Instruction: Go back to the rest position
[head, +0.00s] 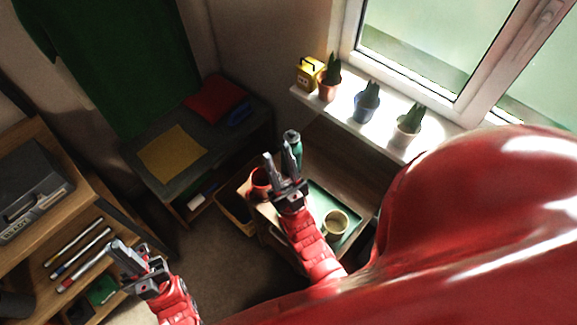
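My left gripper (127,247) is at the lower left, in front of the wooden shelf unit, with its two fingers apart and nothing seen between them. My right gripper (277,157) is near the middle, raised above the small table by the window. Its two fingers are apart, and no held object shows. A grey tuner-like device (32,190) sits on top of the shelf unit at the left; its knobs are too small to make out.
A red cup (260,183), a green bottle (293,137) and a yellowish mug (336,222) on a green tray (352,237) are close around my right arm. Several rods (78,247) lie on the left shelf. Potted plants (366,101) line the windowsill. Floor (218,262) shows between my arms.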

